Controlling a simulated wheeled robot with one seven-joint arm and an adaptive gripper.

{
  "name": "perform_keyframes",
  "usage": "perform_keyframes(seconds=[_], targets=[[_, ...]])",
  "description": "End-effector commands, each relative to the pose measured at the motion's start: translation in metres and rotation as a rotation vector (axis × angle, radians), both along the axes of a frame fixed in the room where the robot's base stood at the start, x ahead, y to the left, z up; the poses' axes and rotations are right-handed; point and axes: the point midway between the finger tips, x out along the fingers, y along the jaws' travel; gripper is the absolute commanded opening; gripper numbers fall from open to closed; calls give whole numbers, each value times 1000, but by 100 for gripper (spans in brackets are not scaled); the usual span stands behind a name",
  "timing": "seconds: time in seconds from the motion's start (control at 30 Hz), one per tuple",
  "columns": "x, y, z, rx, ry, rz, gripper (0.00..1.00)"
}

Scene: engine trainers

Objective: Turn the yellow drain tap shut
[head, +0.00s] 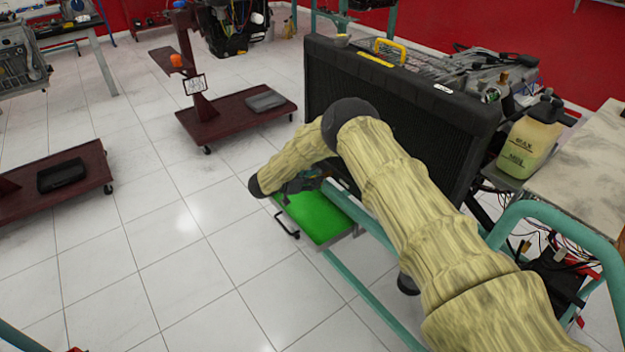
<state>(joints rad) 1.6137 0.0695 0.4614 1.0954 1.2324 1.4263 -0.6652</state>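The black radiator (420,110) stands upright on the teal engine stand (545,212), in the middle and right of the head view. I cannot make out a yellow drain tap; my arm covers much of the radiator's lower left part. My arm reaches from the bottom right and bends down to the left. My gripper (302,183) is a small dark shape beside the radiator's lower left side, above a green tray (318,216). Its fingers are too small and partly hidden to tell whether they are open or touching anything.
A coolant bottle (529,138) stands to the right, next to a worn tabletop (590,160). A dark red wheeled stand (232,115) is at the back left.

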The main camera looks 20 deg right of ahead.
Motion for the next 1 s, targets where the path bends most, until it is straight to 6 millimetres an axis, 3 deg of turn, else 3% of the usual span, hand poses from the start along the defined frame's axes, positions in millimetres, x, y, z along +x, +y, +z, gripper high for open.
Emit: perform_keyframes(seconds=[0.27, 0.43, 1.0], targets=[[0, -1, -1, 0, 0, 0, 30], [0, -1, -1, 0, 0, 0, 0], [-1, -1, -1, 39, -104, 3, 0]])
